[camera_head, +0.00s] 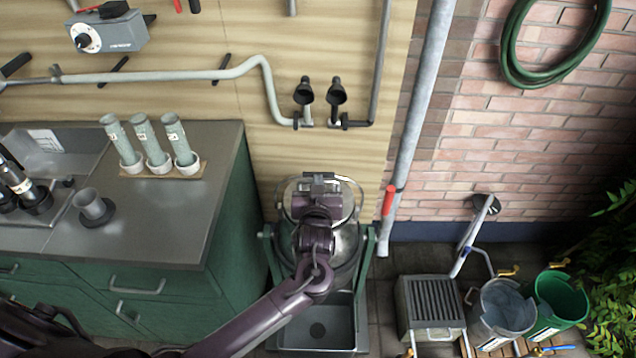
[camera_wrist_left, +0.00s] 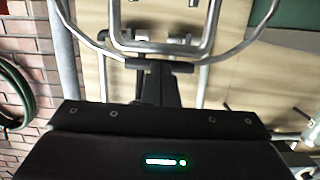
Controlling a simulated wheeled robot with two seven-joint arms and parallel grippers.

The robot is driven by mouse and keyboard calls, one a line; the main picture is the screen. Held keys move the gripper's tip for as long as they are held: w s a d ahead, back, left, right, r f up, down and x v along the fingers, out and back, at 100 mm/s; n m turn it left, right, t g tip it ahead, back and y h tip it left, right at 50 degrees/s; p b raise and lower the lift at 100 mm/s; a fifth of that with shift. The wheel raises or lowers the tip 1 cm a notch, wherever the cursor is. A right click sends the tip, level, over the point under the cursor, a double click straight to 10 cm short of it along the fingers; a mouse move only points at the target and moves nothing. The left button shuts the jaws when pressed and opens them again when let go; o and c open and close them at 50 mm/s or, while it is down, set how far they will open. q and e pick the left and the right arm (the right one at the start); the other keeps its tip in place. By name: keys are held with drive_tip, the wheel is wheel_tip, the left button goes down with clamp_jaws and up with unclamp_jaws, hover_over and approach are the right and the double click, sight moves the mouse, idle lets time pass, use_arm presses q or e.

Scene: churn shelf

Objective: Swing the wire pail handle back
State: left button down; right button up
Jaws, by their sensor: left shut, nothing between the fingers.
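A round metal pail (camera_head: 347,243) hangs in a green stand below the wooden wall panel, largely hidden under my left arm. Its thin wire handle (camera_head: 353,187) curves around the far side of my left gripper (camera_head: 320,180). In the left wrist view the wire handle (camera_wrist_left: 243,50) arcs across the top on both sides of my left gripper (camera_wrist_left: 160,66), whose fingers are together and empty. A squarer grey metal loop crosses just beyond the fingertips there. I cannot tell whether the fingers touch the wire. My right gripper is out of view.
A steel counter (camera_head: 222,150) with a rack of three tubes (camera_head: 153,150) stands left. A basin (camera_head: 318,330) lies below the pail. To the right are a slatted box (camera_head: 432,305), a grey bucket (camera_head: 503,310) and a green bucket (camera_head: 560,300). A pipe (camera_head: 418,90) runs up the wall.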

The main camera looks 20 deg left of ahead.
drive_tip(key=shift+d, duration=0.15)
